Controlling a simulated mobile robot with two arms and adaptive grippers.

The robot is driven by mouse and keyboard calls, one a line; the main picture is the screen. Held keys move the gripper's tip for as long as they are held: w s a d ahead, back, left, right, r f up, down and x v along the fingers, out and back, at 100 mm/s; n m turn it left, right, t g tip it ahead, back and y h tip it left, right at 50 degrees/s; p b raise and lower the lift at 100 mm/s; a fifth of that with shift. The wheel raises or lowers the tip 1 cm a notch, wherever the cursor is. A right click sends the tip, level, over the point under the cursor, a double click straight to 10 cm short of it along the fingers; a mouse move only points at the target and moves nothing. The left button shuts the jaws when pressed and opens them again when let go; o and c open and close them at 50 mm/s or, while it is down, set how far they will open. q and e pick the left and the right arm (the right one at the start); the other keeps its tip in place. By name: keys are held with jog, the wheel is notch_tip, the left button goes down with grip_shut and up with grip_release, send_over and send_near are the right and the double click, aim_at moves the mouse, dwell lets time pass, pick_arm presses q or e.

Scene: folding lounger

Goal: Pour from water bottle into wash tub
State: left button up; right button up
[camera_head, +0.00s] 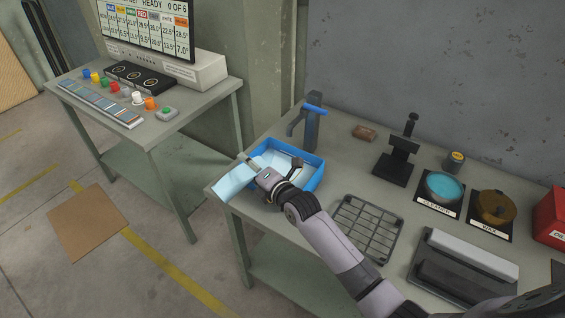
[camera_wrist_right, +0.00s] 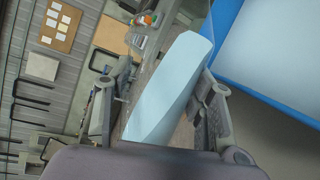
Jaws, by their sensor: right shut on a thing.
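The blue wash tub (camera_head: 314,176) stands at the left end of the workbench. A pale blue block-like body, apparently the water bottle (camera_head: 235,182), is tilted over beside the tub's left side. My right gripper (camera_head: 254,167) is shut on it. In the right wrist view the pale bottle (camera_wrist_right: 168,92) lies between the two fingers (camera_wrist_right: 160,108), and the tub's blue wall (camera_wrist_right: 228,45) is close on the right. The bottle's mouth cannot be made out, and no stream of water shows. My arm hides part of the tub's front. My left gripper is not in view.
A blue-handled tap (camera_head: 313,125) stands behind the tub. A wire rack (camera_head: 365,228), a black stand (camera_head: 396,165) and a cleaner dish (camera_head: 443,188) are to the right. Another table (camera_head: 200,100) with a monitor stands at left, across a floor gap.

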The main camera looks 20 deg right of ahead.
jog(key=shift+w+r, duration=0.2)
jog(key=shift+w, duration=0.15)
jog(key=shift+s+d+r+m, duration=0.2)
jog(key=shift+d+r+m, duration=0.05)
jog(key=shift+d+m, duration=0.05)
jog(key=shift+w+a+p, duration=0.1)
jog(key=shift+w+p, duration=0.2)
jog(key=shift+s+d+r+m, duration=0.2)
jog(key=shift+s+d+m, duration=0.05)
jog(key=shift+d+m, duration=0.1)
jog(key=shift+w+a+f, duration=0.1)
jog(key=shift+w+a, duration=0.2)
jog(key=shift+s+d+m, duration=0.25)
jog(key=shift+s+d, duration=0.05)
jog(key=shift+w+a, duration=0.25)
